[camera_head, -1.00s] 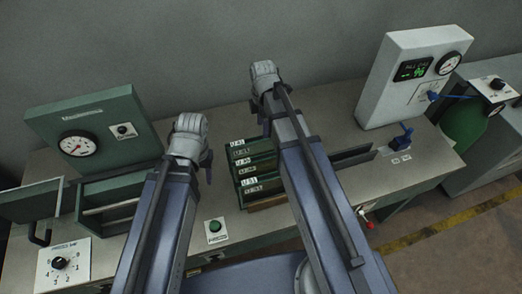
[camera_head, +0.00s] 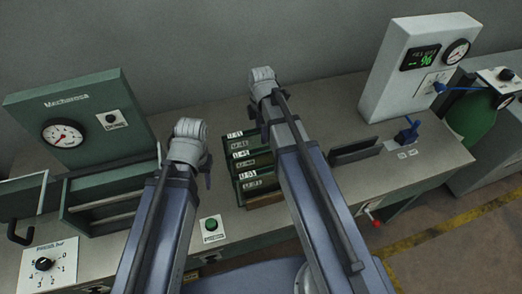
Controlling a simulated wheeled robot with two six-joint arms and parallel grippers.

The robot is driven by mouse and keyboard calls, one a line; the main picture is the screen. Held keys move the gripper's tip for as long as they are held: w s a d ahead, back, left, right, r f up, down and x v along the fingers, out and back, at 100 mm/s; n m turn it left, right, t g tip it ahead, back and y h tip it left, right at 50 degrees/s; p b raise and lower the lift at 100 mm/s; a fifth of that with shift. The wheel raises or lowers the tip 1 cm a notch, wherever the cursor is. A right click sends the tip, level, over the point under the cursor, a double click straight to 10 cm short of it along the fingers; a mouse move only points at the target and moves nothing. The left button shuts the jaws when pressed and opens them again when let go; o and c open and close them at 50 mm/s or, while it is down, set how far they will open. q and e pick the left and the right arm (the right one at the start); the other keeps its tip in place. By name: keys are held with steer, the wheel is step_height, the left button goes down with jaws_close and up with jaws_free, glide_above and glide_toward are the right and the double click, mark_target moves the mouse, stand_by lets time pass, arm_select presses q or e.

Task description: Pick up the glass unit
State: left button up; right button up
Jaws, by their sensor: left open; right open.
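A dark green rack (camera_head: 238,190) with several white-labelled slots stands on the bench in the middle, partly hidden behind my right arm. I cannot tell a glass unit apart from the slots in this view. My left gripper (camera_head: 207,172) is open, left of the rack and apart from it in the picture. My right gripper (camera_head: 256,112) is open near the rack's back end. Both grippers show only as small dark parts past the pale wrists, and nothing is seen between their fingers.
A green gauge box (camera_head: 88,125) and an open-topped green frame (camera_head: 105,205) stand at left. A dial plate (camera_head: 48,262) and a green button (camera_head: 211,225) are in front. A white gauge panel (camera_head: 400,75), a narrow dark slot (camera_head: 353,150) and a blue-handled valve (camera_head: 407,133) are at right.

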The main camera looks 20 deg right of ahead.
steer(key=shift+f, duration=0.15)
jaws_close()
stand_by(0.4)
stand_by(1.0)
